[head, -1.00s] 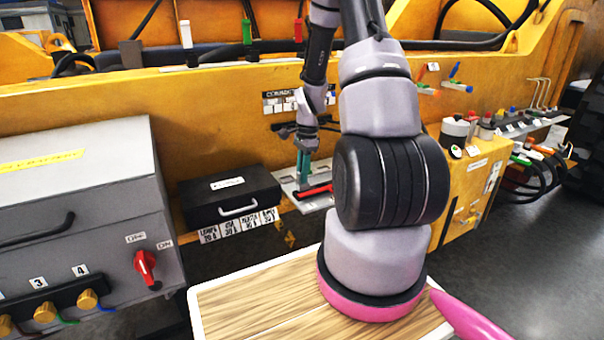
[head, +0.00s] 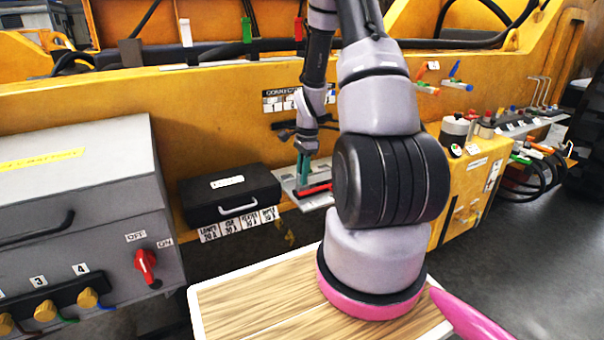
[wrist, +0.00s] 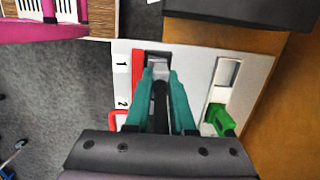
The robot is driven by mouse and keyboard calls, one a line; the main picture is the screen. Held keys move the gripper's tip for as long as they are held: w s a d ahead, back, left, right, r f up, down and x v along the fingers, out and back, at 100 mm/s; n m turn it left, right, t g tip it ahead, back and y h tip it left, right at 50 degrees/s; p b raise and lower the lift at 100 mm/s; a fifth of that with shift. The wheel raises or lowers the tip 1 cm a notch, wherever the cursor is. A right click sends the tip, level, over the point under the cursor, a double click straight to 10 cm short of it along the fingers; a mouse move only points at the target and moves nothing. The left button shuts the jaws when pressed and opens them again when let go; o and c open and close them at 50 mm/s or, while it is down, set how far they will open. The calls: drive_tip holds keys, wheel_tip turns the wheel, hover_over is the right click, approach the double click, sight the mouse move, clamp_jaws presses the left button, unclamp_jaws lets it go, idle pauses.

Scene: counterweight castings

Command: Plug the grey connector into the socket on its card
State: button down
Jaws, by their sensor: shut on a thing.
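My gripper (wrist: 160,74) has teal fingers and is shut over a pale shelf plate. A small grey piece (wrist: 160,67) shows between the fingertips, with a black part running back from it; it looks like the grey connector, but the fingers hide most of it. In the head view my gripper (head: 303,178) is low over the plate (head: 290,182). A dark recess lies just past the fingertips in the wrist view. I cannot tell whether the grey piece is touching it. A lettered card (head: 283,104) is on the yellow wall behind the arm. The socket is not clearly visible.
A red strip (wrist: 138,72) lies just left of the fingers, and a green piece (wrist: 221,119) stands to the right. A black case (head: 229,195) is left of the plate. A grey box (head: 75,195) with a red switch stands further left.

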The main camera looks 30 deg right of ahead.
drive_tip(key=shift+f, duration=0.85)
drive_tip(key=c, duration=0.7)
unclamp_jaws()
drive_tip(key=shift+s, duration=0.1)
drive_tip(key=r, duration=0.3)
drive_tip(key=d+r, duration=0.1)
drive_tip(key=r, duration=0.6)
drive_tip(key=shift+w+d+r, duration=0.15)
drive_tip(key=shift+w+r, duration=0.05)
drive_tip(key=shift+r, duration=0.15)
drive_tip(key=shift+r, duration=0.1)
